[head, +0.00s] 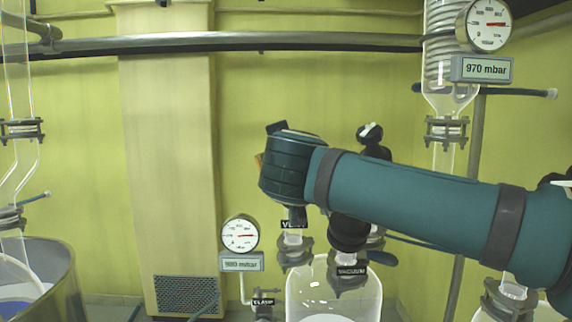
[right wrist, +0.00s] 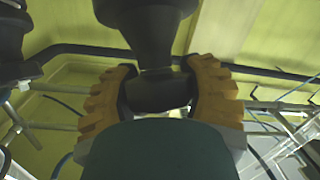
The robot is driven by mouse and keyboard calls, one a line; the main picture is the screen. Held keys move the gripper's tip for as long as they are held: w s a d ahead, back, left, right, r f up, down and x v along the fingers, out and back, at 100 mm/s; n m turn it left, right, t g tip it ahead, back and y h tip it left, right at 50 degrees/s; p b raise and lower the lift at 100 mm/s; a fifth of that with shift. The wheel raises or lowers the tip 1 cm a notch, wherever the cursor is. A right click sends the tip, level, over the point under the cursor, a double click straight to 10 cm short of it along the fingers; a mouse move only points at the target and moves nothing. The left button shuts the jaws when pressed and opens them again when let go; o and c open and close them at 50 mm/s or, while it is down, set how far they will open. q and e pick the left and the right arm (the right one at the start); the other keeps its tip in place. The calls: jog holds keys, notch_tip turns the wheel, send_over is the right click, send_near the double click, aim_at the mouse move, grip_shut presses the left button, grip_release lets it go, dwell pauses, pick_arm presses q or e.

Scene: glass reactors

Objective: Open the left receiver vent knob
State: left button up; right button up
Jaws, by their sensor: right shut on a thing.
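The vent valve (head: 295,250), under its "VENT" label, stands at the top of the left glass receiver (head: 334,290). Its knob is hidden behind my right wrist in the head view. In the right wrist view, the orange-padded fingers of my right gripper (right wrist: 158,92) are shut on a dark knob (right wrist: 155,90), one finger on each side. A wider dark body (right wrist: 145,25) lies beyond it. In the head view my right arm crosses from the right and its wrist hides most of the gripper. My left gripper is not in view.
The vacuum valve (head: 349,272) with a black knob stands just right of the vent, under my forearm. A gauge (head: 240,234) reads 980 mbar at left; another gauge (head: 488,24) reads 970 mbar. A steel vessel (head: 62,275) stands at far left. A pipe crosses the wall.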

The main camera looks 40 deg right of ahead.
jog(key=shift+a+f+n+y, duration=0.1)
jog(key=shift+f+n+y, duration=0.05)
jog(key=shift+n+y, duration=0.55)
jog(key=shift+w, duration=0.1)
jog(key=o, duration=1.3)
jog(key=shift+c, duration=0.2)
jog(key=v, duration=1.2)
jog(key=shift+s, duration=0.2)
jog(key=shift+f, duration=0.1)
